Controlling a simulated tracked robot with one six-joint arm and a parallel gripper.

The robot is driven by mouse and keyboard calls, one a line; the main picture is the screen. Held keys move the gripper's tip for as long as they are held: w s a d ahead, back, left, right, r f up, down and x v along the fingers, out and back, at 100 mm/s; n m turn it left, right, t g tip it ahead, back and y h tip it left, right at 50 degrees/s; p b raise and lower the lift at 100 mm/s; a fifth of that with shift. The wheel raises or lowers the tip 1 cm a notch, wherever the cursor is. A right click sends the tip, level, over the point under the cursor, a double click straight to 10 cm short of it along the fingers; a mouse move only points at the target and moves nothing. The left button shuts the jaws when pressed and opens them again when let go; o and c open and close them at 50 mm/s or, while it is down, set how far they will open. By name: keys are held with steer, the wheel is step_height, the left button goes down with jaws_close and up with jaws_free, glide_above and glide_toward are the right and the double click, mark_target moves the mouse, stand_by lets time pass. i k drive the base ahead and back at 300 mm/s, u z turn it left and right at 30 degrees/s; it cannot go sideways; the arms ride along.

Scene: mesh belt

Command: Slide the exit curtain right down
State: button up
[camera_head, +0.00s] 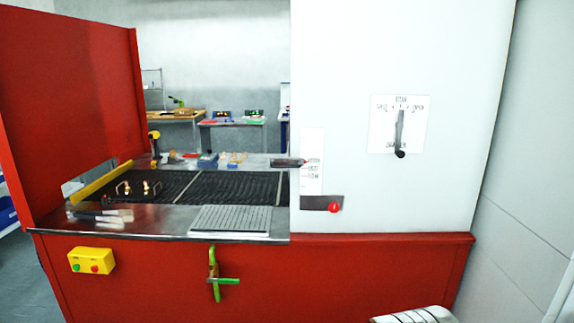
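A dark plate (314,202) with a red knob (334,208) sits on the left edge of the white housing, at the lower end of a white upright scale (312,160). It looks like the exit curtain's handle, but I cannot read its label. A dark bar (289,162) juts left beside the scale's printed marks, above the plate. The curtain sheet itself cannot be made out, and the housing hides the belt's right end. My gripper is not in view. A pale ribbed part at the bottom right edge is cut off, and I cannot tell what it is.
The dark mesh belt (225,187) carries small parts at its left. A grey slotted plate (230,220) lies on the front ledge. A dial lever (400,130), a yellow button box (91,260) and a green valve handle (214,277) are on the machine. A red panel (75,95) stands left.

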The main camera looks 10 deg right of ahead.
mark_target(288, 163)
steer(key=k, duration=0.65)
steer(key=u, duration=0.2)
steer(key=i, duration=0.7)
steer(key=u, duration=0.55)
steer(key=i, duration=0.9)
steer(key=u, duration=0.05)
